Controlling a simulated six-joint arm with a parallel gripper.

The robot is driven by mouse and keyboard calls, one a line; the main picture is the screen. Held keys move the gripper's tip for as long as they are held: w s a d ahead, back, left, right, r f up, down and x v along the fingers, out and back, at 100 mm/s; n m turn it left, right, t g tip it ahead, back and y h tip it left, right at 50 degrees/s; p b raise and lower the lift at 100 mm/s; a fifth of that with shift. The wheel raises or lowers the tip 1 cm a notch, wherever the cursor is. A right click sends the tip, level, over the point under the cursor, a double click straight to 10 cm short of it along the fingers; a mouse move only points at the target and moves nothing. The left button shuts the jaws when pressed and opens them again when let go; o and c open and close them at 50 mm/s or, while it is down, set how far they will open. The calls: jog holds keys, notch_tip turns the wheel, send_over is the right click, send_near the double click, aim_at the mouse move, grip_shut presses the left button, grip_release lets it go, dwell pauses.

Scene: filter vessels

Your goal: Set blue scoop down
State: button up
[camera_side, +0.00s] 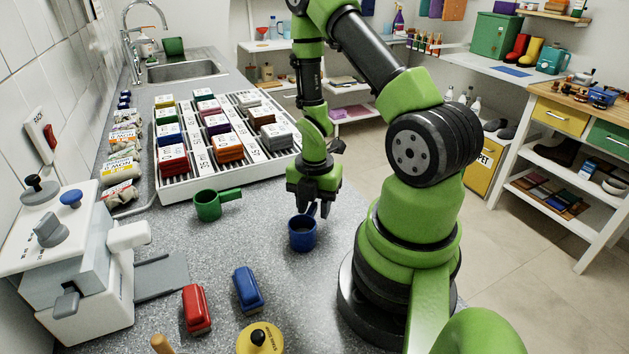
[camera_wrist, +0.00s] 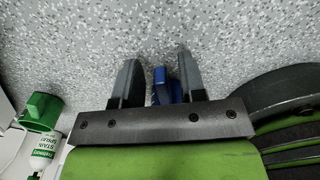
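The blue scoop (camera_side: 302,236) is a round cup that appears to stand upright on the grey speckled counter (camera_side: 255,270), left of my arm's base. Its handle points toward my gripper (camera_side: 314,203), which hangs just above and behind the cup. In the wrist view, part of the blue scoop (camera_wrist: 160,84) shows between the two fingers of my gripper (camera_wrist: 157,60). The fingers stand apart, with a visible gap on the left of the blue part; contact on the right is unclear. The cup itself is mostly hidden in the wrist view.
A green scoop (camera_side: 208,205) stands to the left. A white rack (camera_side: 170,185) of colored packs is behind. Red (camera_side: 196,309) and blue (camera_side: 248,290) blocks and a yellow round item (camera_side: 259,340) lie in front. A white machine (camera_side: 75,265) stands far left.

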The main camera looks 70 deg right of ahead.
jog(key=w+a+r+m+t, duration=0.1)
jog(key=a+r+m, duration=0.15)
jog(key=r, duration=0.65)
jog(key=w+a+r+m+t, duration=0.1)
jog(key=r+m, duration=0.3)
jog(key=r, duration=0.5)
jog(key=s+a+r+m+t+y, duration=0.2)
jog(key=s+a+r+m+t, duration=0.3)
jog(key=a+r+m, duration=0.6)
jog(key=a+m, duration=0.1)
jog(key=m, duration=0.3)
jog(key=shift+s+a+r, duration=0.2)
jog(key=shift+r, duration=0.15)
jog(key=shift+m, duration=0.25)
